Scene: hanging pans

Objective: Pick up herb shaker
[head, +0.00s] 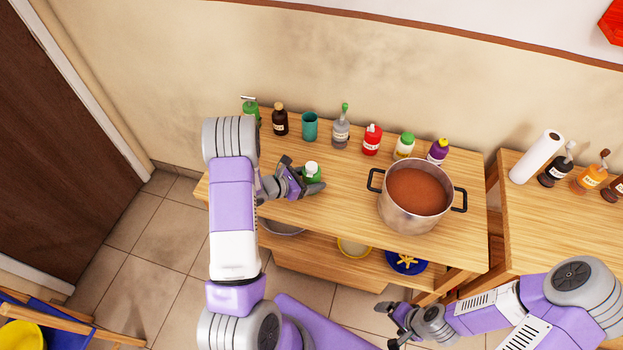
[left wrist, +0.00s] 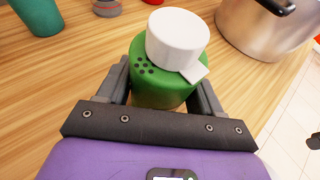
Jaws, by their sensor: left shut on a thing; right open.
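The herb shaker is a green container with a white cap and a cluster of small dark holes in its top. In the head view the herb shaker (head: 313,171) stands on the left part of the wooden table. In the left wrist view the herb shaker (left wrist: 160,88) is between the fingers, with its white cap facing up. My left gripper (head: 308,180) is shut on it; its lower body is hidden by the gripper. My right gripper (head: 395,325) is open and empty, low in front of the table, away from the shaker.
A large pot (head: 412,222) of brown-red contents stands on the table (head: 340,205) to the right. Several bottles and a teal cup (head: 310,126) line the back edge. A second table (head: 540,220) at right holds a paper roll (head: 537,157) and bottles. A lower shelf holds bowls.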

